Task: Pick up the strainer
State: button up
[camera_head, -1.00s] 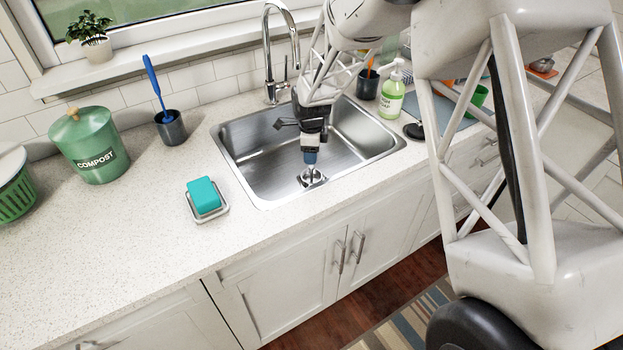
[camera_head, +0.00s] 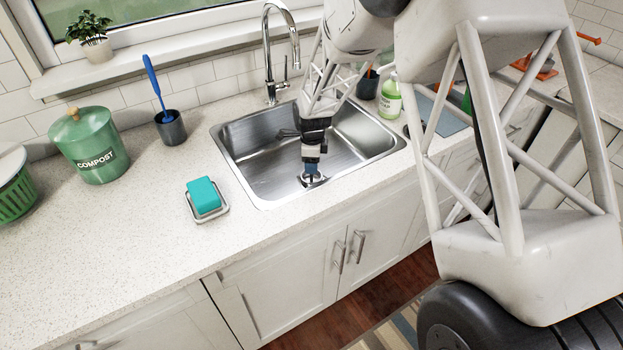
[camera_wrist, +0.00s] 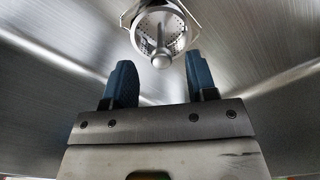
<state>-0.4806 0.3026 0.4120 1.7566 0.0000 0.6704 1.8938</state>
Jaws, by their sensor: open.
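The strainer (camera_wrist: 160,34) is a round, perforated metal basket with a central knob, seated in the drain at the bottom of the steel sink (camera_head: 262,170). In the head view only part of the strainer (camera_head: 318,181) shows, as my gripper (camera_head: 312,176) covers much of it. My gripper points down into the sink, at or just above the strainer. In the wrist view my gripper (camera_wrist: 162,82) has its two blue fingers apart, with nothing between them. The strainer's knob lies beyond the fingertips, in line with the gap. I cannot tell whether the fingers touch it.
The sink walls surround my gripper. A chrome faucet (camera_head: 268,50) stands behind the sink. A green soap bottle (camera_head: 390,97) is at the back right. A teal sponge (camera_head: 204,195) on a small dish and a green compost bin (camera_head: 90,146) sit on the left counter.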

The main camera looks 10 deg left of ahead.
jog(key=shift+w+f, duration=0.1)
jog(key=shift+f, duration=1.55)
grip_shut()
